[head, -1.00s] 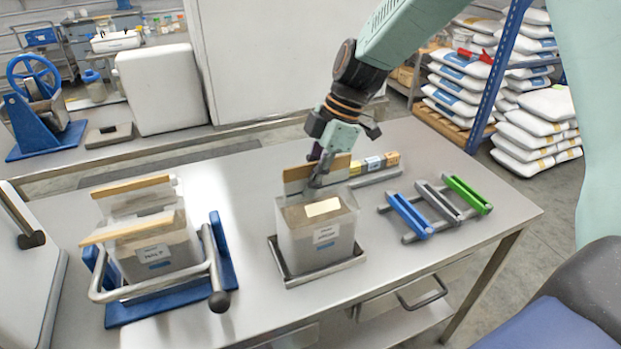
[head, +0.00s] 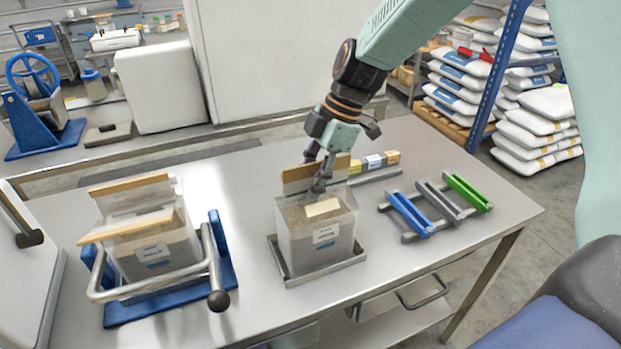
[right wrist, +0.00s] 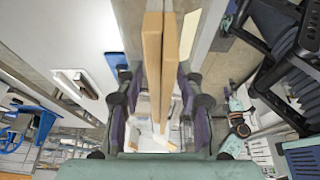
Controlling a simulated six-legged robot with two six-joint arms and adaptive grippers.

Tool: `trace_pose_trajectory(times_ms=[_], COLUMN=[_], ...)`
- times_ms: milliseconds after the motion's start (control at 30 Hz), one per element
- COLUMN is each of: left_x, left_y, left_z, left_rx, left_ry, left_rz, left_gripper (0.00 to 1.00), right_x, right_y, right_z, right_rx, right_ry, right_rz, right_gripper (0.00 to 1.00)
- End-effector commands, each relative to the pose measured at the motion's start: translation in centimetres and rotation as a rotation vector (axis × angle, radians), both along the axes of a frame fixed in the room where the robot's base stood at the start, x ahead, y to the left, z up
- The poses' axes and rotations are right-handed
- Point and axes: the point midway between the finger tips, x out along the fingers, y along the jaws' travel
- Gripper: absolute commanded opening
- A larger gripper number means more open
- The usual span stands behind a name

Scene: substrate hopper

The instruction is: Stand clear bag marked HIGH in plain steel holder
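A clear bag (head: 310,243) with grey-brown contents, a white-and-blue label and tan top strips stands upright in the plain steel holder (head: 320,272). The label is too small to read. My right gripper (head: 316,178) is at the bag's top strip (head: 300,180). In the right wrist view its fingers (right wrist: 155,105) stand apart on either side of two tan strips (right wrist: 153,60), with gaps showing. Another clear bag (head: 155,250) with tan strips stands in a blue holder (head: 228,262) with a steel bar, at left. My left gripper is not in view.
A rack with blue, grey and green bars (head: 437,207) lies on the table at right. Small coloured blocks (head: 375,162) sit on a strip behind the bag. A white box (head: 160,88) and blue wheeled device (head: 45,105) stand on the back bench. The table's front right is clear.

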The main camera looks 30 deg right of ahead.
Motion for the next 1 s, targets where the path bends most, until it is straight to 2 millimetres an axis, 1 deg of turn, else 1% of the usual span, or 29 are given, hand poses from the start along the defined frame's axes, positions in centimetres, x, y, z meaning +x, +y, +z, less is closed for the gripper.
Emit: trace_pose_trajectory(times_ms=[33,133,233,367,500,700,833,1000], left_x=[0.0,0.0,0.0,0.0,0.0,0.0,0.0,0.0], left_y=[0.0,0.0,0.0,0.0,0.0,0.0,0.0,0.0], left_z=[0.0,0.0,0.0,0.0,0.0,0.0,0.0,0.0], left_rx=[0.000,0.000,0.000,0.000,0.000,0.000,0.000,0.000], left_ry=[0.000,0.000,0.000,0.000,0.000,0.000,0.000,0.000], left_rz=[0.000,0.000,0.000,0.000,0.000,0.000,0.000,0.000], left_gripper=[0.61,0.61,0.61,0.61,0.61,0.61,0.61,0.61], right_x=[-0.2,-0.1,0.0,0.0,-0.1,-0.1,-0.2,-0.2], right_y=[0.0,-0.1,-0.5,-1.5,-2.6,-3.9,-4.4,-4.7], right_z=[-0.2,0.1,1.2,3.5,6.3,9.4,10.5,11.0], right_rx=[-0.001,0.000,0.001,0.002,0.002,0.001,0.001,0.001], right_ry=[0.006,0.003,0.000,-0.004,-0.003,-0.001,0.001,0.001], right_rz=[0.001,0.001,0.000,-0.001,0.000,0.000,-0.001,-0.001], right_gripper=[0.38,0.38,0.38,0.38,0.38,0.38,0.38,0.38])
